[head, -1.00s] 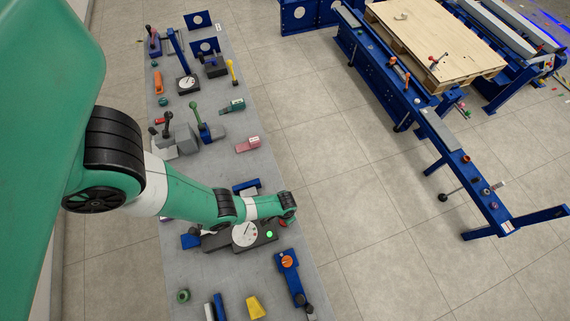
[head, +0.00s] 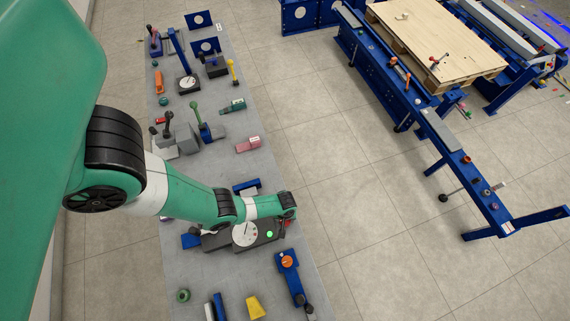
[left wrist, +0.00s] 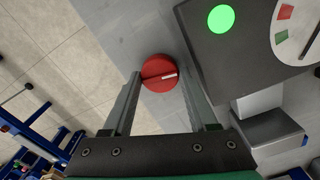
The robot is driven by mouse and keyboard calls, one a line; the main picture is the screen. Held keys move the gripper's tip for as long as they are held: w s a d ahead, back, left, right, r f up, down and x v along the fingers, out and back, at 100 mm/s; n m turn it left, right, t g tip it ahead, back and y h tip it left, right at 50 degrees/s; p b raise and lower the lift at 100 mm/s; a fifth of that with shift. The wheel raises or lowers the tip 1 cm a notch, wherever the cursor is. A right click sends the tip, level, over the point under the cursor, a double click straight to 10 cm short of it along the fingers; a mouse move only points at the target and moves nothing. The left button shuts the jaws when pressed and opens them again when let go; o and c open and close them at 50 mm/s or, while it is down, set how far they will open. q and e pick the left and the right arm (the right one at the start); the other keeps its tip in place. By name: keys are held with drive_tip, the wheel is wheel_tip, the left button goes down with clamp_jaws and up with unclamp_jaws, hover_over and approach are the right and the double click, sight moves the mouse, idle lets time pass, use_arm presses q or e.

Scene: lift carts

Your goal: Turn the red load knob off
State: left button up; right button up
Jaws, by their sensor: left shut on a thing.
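The red load knob (left wrist: 160,72) is a round red disc with a white bar mark, lying between my gripper's fingers in the left wrist view. The white bar lies nearly level, slightly tilted up to the right. My left gripper (left wrist: 161,68) is shut on the knob, one finger at each side. In the head view my left wrist (head: 287,203) is over the right edge of the bench and mostly hides the knob. A dark box beside it has a lit green lamp (left wrist: 221,18) and a white dial (left wrist: 300,32). My right gripper is not in view.
The grey bench (head: 215,280) carries several levers and knobs. An orange knob on a blue base (head: 288,261) and a yellow block (head: 255,307) stand near my wrist. A pallet (head: 440,45) lies on a blue frame across the clear tiled floor.

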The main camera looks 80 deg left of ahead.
use_arm(q)
drive_tip(key=shift+n, duration=1)
drive_tip(key=o, duration=1.1)
